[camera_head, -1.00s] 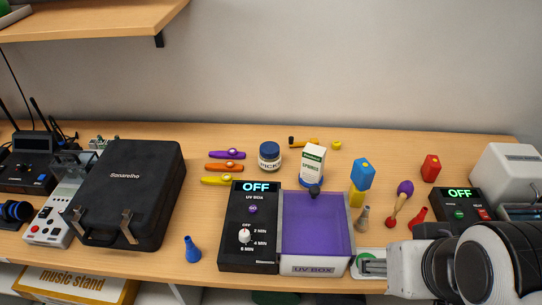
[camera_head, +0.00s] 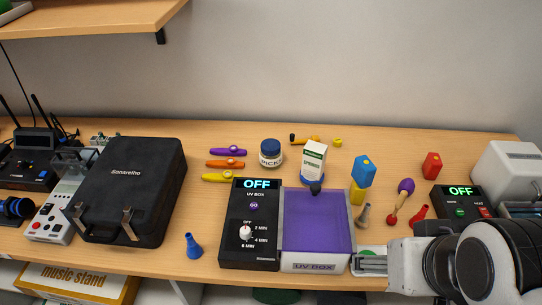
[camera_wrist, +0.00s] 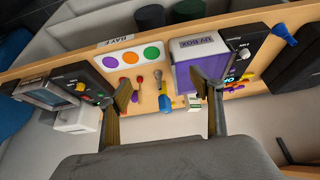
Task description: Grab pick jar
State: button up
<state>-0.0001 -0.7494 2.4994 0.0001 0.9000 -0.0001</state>
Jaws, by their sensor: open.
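The pick jar (camera_head: 271,153) is a small dark jar with a blue lid and a pale label lettered PICKS. It stands upright on the wooden table, behind the UV box, in the head view. I cannot make it out clearly in the wrist view. My gripper (camera_head: 372,262) is low at the right front, beside the right edge of the UV box, well apart from the jar. In the wrist view my gripper (camera_wrist: 166,98) has its two fingers spread wide with nothing between them.
The UV box with a purple tray (camera_head: 317,222) lies between my gripper and the jar. A white box (camera_head: 313,161) stands close to the jar's right. Purple, orange and yellow kazoos (camera_head: 226,164) lie to its left. A black case (camera_head: 130,190) fills the left.

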jog(key=w+a+r+n, duration=0.1)
jog(key=w+a+r, duration=0.1)
jog(key=w, duration=0.4)
jog(key=w+a+r+n, duration=0.1)
jog(key=w+a, duration=0.1)
jog(key=w, duration=0.4)
jog(key=n+g+y, duration=0.1)
jog(key=n+y, duration=0.1)
send_near(273, 148)
jog(key=s+d+r, duration=0.2)
jog(key=s+d, duration=0.2)
jog(key=shift+n+g, duration=0.3)
jog(key=shift+n, duration=0.3)
jog(key=w+a+f, duration=0.1)
jog(key=w+f, duration=0.1)
jog(key=w+a+f, duration=0.2)
jog(key=f, duration=0.1)
jog(key=w+a+f, duration=0.2)
jog(key=shift+w+f, duration=0.2)
jog(key=shift+w+a+f, duration=0.1)
jog(key=shift+w+f, duration=0.05)
jog(key=shift+f, duration=0.1)
jog(key=shift+x, duration=1.25)
jog(key=shift+f, duration=0.15)
